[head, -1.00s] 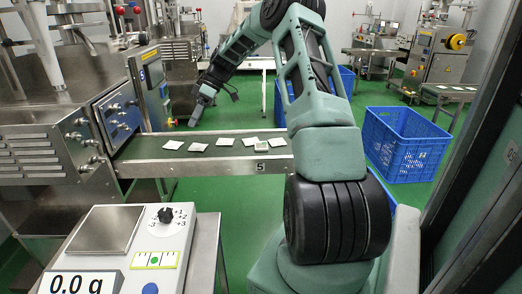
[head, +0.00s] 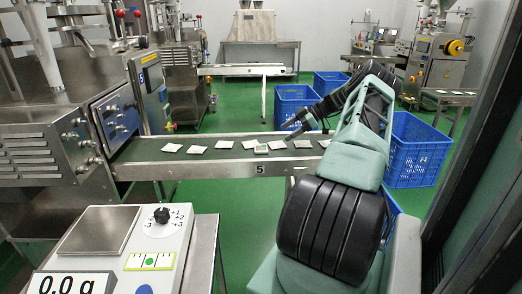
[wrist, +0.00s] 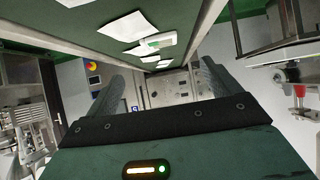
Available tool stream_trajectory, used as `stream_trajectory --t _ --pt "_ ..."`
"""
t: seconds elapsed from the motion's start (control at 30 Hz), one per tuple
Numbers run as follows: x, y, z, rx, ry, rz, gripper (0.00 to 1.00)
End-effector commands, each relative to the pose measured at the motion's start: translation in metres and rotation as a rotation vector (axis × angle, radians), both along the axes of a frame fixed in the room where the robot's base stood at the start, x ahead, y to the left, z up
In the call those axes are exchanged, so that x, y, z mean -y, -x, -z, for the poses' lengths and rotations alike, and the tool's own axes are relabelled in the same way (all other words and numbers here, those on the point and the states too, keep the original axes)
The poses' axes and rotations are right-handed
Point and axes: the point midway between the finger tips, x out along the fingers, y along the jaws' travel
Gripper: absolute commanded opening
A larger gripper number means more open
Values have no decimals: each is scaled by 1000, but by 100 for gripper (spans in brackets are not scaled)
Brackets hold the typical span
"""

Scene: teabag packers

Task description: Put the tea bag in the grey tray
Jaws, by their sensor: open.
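Several flat white tea bags lie in a row on the dark green conveyor belt (head: 140,152), one of them a left-hand tea bag (head: 172,148). In the wrist view, pale bags, including a large tea bag (wrist: 127,27), lie on the belt at the top, and one bears a green mark. My gripper (head: 289,137) is near the right part of the belt in the head view. In the wrist view my gripper (wrist: 163,70) has its two fingers spread, with nothing between them. Which bag the task means is unclear. I cannot make out a grey tray.
A scale (head: 110,228) reading 0.0 g stands at the front left. Steel packing machines (head: 50,130) line the left. Blue crates, one a large crate (head: 415,150), stand on the green floor at right and behind the belt. A dark frame edges the far right.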

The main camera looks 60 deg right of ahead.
Motion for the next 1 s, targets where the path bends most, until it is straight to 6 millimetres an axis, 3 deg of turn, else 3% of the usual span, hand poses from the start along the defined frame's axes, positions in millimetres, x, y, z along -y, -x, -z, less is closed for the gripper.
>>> stream_trajectory --t 0.2,0.57,0.8,1.0 --pt "-20 -28 24 -2 -2 -2 89" --pt "-31 -46 38 -2 -1 -1 89" --pt "-47 -70 58 -1 0 -2 89" --pt "-50 -75 61 -2 1 0 89"
